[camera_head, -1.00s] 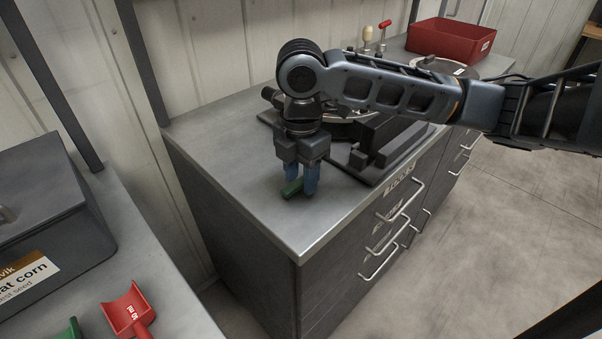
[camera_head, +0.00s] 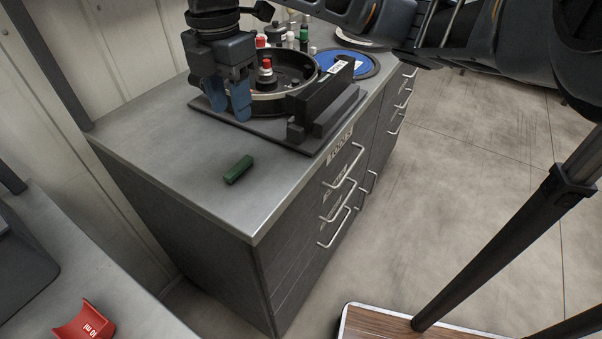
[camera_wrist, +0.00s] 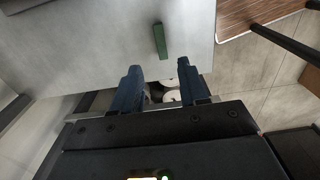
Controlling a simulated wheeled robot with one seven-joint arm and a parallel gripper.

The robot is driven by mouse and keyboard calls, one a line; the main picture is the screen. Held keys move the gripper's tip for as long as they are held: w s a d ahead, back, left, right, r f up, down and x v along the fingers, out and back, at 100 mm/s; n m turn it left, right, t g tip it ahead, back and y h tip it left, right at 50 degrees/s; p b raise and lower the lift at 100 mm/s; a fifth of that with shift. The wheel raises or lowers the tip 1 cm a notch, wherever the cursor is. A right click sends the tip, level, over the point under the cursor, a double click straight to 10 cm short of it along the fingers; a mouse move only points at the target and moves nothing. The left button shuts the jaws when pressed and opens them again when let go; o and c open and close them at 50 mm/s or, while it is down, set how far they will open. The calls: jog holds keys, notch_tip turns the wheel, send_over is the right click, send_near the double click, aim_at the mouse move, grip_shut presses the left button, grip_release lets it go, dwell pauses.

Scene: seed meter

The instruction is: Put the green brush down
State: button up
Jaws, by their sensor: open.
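The green brush (camera_head: 239,169) is a small dark green block lying on the bare grey top of the metal cabinet (camera_head: 150,145), near its front left corner. It also shows in the wrist view (camera_wrist: 160,41), lying on the cabinet top beyond my fingertips. My gripper (camera_head: 228,114) has blue fingers and is open and empty. It is above and behind the brush in the head view, apart from it, close to the left side of the seed meter base. In the wrist view the two fingers (camera_wrist: 158,70) stand apart with nothing between them.
The seed meter (camera_head: 262,95) on its dark base plate stands just behind the brush. A blue disc (camera_head: 345,63) and several small bottles are further back. A red scoop (camera_head: 84,321) lies on the left bench. The cabinet top around the brush is clear.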

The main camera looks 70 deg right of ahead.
jog(key=w+a+r+m+t+y, duration=0.25)
jog(key=w+a+t, duration=0.25)
jog(key=a, duration=0.4)
jog(key=w+a+r+m+t+y, duration=0.1)
jog(key=w+a+m+t+y, duration=0.3)
jog(key=a, duration=0.6)
jog(key=w+a+r+m+t+y, duration=0.25)
jog(key=w+a+t, duration=0.25)
jog(key=a, duration=0.4)
jog(key=s+d+f+m+t+h, duration=0.2)
jog(key=s+f+m+h, duration=0.7)
jog(key=s+f, duration=0.75)
jog(key=s+d+n, duration=0.1)
jog(key=s+d, duration=0.2)
jog(key=s, duration=0.7)
jog(key=s+d+f+n+g, duration=0.1)
jog(key=s+d+n, duration=0.1)
jog(key=s, duration=0.8)
jog(key=shift+s+d, duration=0.4)
jog(key=shift+d, duration=0.25)
